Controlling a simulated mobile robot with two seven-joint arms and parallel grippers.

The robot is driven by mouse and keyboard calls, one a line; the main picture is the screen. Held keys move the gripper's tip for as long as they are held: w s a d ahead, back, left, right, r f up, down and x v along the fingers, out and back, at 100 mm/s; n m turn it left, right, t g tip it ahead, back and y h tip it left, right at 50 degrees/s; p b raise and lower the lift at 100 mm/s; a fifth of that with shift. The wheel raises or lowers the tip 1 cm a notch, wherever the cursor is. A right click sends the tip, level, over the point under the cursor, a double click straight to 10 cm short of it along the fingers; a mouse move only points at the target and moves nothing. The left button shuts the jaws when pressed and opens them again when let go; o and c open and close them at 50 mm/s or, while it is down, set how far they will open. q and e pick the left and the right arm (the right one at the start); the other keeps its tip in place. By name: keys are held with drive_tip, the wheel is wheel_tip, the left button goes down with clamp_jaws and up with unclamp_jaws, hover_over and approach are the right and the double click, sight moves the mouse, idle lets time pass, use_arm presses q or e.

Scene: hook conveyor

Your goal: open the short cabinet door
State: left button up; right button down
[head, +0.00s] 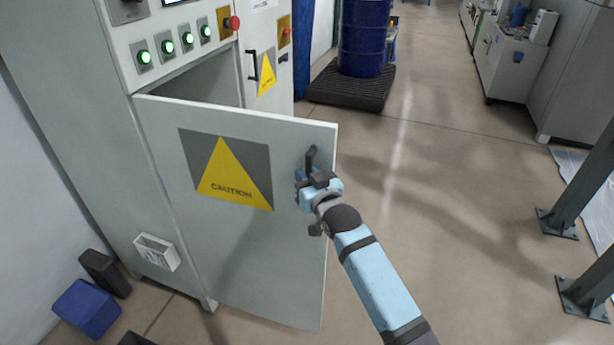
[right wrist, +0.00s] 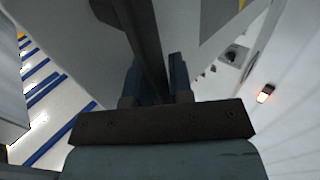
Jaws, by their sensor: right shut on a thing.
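The short cabinet door (head: 240,255) is a grey panel with a yellow caution triangle on it. In the head view it stands swung out from the cabinet (head: 80,95), with a dark opening showing above and behind it. Its black handle (head: 311,157) is near the door's upper right edge. My right gripper (head: 314,180) is at this handle, shut on it. In the right wrist view the dark handle (right wrist: 145,45) runs between the two blue fingers. My left gripper is in neither view.
A blue drum (head: 363,35) stands on a black pallet (head: 350,86) beyond the door. A blue bin (head: 88,308) sits on the floor at the lower left. Grey posts (head: 585,190) stand at the right. The floor right of the door is mostly clear.

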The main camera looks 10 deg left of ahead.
drive_tip(key=shift+w+d+f, duration=0.15)
drive_tip(key=shift+d+f, duration=0.1)
drive_tip(key=shift+d, duration=0.15)
drive_tip(key=c, duration=1.4)
unclamp_jaws()
drive_tip(key=shift+o, duration=1.4)
drive_tip(key=shift+d+r, duration=0.1)
drive_tip(key=shift+d, duration=0.15)
drive_tip(key=shift+s, duration=0.25)
use_arm(q)
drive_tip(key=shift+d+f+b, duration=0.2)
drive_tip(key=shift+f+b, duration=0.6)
drive_tip(key=shift+b, duration=0.05)
use_arm(e)
drive_tip(key=v, duration=1.3)
drive_tip(key=shift+s+d+r, duration=0.15)
drive_tip(key=shift+s+d, duration=0.1)
drive_tip(key=shift+d, duration=0.1)
